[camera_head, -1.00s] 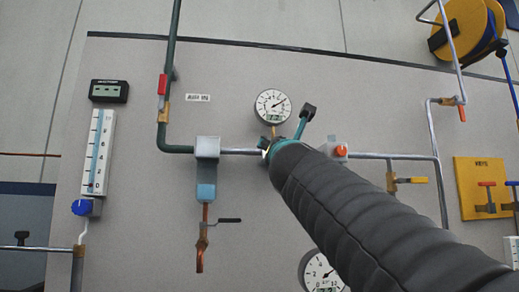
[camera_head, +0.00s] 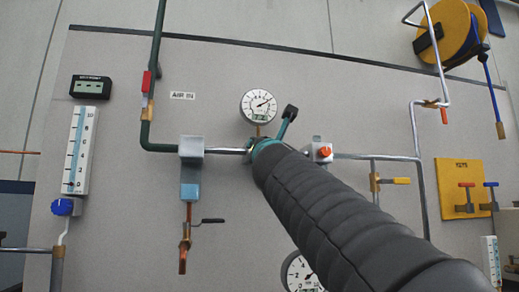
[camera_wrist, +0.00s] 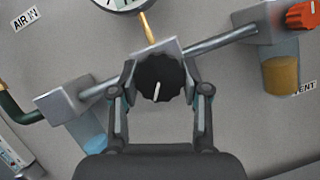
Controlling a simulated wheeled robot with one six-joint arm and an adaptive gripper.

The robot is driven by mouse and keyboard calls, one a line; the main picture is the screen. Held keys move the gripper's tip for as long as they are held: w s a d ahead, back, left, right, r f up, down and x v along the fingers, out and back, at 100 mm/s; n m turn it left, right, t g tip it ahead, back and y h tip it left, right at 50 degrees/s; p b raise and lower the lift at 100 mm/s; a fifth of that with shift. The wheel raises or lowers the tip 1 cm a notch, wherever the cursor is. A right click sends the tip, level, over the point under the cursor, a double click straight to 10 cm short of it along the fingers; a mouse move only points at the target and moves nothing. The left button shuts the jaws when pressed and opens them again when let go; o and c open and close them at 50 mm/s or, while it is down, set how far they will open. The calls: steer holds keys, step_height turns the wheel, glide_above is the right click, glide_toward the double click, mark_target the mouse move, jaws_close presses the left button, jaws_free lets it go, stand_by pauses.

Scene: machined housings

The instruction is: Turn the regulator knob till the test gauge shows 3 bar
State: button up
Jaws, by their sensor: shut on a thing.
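The regulator knob (camera_wrist: 159,80) is black and ridged with a white pointer mark. In the wrist view it sits between my gripper's two fingers (camera_wrist: 160,95), which are shut on its sides. The mark points down and slightly left. In the head view my dark sleeved arm hides the knob, and only part of my gripper (camera_head: 262,146) shows. A round white gauge (camera_head: 259,105) stands just above the regulator, its needle pointing up and right; its digits are too small to read. A second gauge (camera_head: 301,272) at the bottom is partly hidden by my arm. I cannot tell which is the test gauge.
A filter with a blue bowl (camera_head: 190,180) is left of the regulator. A unit with an orange knob (camera_head: 324,152) is close on the right.

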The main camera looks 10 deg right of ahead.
steer(key=shift+n, duration=0.3)
steer(key=n+y+p, duration=0.1)
steer(key=n, duration=0.1)
steer(key=n+y+p, duration=0.2)
steer(key=n, duration=0.1)
steer(key=shift+d+r+n, duration=0.15)
steer(key=shift+d+n, duration=0.05)
steer(key=shift+n, duration=0.1)
steer(key=n+y, duration=0.3)
steer(key=n, duration=0.2)
steer(key=n+y, duration=0.1)
steer(key=n, duration=0.2)
steer(key=n+g+y, duration=0.1)
steer(key=n, duration=0.2)
steer(key=shift+d+n+y, duration=0.1)
steer(key=shift+n+y, duration=0.2)
steer(key=n+g, duration=0.1)
steer(key=n, duration=0.2)
steer(key=n+g+y, duration=0.1)
steer(key=n+g, duration=0.1)
steer(key=n, duration=0.2)
steer(key=shift+r+y, duration=0.1)
steer(key=shift+y, duration=0.2)
steer(key=n+g, duration=0.1)
steer(key=n, duration=0.2)
steer(key=n+g, duration=0.1)
steer(key=n, duration=0.1)
steer(key=shift+n+h, duration=0.4)
steer(key=o, duration=1.1)
